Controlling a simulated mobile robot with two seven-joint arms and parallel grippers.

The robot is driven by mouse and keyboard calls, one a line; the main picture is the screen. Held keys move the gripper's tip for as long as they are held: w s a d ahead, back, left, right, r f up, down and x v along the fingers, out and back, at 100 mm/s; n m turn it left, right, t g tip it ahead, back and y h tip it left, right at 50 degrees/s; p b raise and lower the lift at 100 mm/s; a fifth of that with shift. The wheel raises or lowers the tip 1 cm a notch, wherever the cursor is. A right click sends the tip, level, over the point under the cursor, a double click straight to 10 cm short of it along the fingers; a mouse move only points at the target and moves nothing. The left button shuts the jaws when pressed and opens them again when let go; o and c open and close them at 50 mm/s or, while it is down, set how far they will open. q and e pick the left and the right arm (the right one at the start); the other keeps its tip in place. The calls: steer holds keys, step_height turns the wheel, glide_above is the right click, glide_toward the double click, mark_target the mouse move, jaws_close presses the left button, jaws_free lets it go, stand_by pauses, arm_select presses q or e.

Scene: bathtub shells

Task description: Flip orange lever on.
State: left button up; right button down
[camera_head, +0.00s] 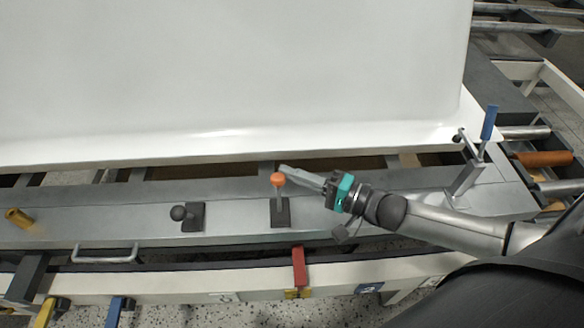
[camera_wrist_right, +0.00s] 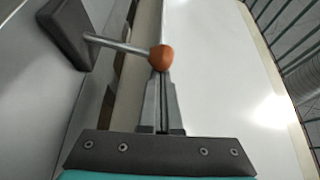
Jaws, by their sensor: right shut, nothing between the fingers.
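The orange lever is a ball knob (camera_head: 278,180) on a thin metal rod, rising from a dark base plate (camera_head: 280,213) on the grey rail. In the wrist view the orange knob (camera_wrist_right: 161,58) sits at the tips of my right gripper (camera_wrist_right: 161,75), with its rod running left to the dark base. My right gripper (camera_head: 284,170) is shut and empty, with its tips right beside the knob on the far side in the head view. I cannot tell whether they touch. My left gripper is not in view.
A large white bathtub shell (camera_head: 230,80) lies just behind the rail. A black knob lever (camera_head: 180,213) stands left of the orange one. A blue-handled clamp (camera_head: 488,123) stands at the right. A red handle (camera_head: 299,265) and a metal bar handle (camera_head: 105,257) are in front.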

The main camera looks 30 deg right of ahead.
mark_target(282, 181)
steer(key=shift+s+a+r+n, duration=0.2)
steer(key=shift+s+a+n, duration=0.05)
steer(key=shift+s+n, duration=0.35)
steer(key=shift+s+a+r+n+t+y, duration=0.15)
steer(key=shift+s+n+t+y, duration=0.15)
steer(key=shift+n+t, duration=0.15)
steer(key=shift+s+a+n+t+y, duration=0.25)
steer(key=shift+s+n+y, duration=0.15)
steer(key=shift+s+n, duration=0.35)
steer(key=s+n+y, duration=0.1)
steer(key=n, duration=0.2)
steer(key=shift+s+a+y, duration=0.35)
steer(key=shift+a+y, duration=0.05)
steer(key=shift+s+a, duration=0.15)
steer(key=shift+s, duration=0.15)
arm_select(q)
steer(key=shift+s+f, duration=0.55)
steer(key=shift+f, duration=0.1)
arm_select(e)
steer(key=shift+s, duration=0.2)
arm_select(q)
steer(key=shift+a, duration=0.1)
arm_select(e)
steer(key=shift+f, duration=0.25)
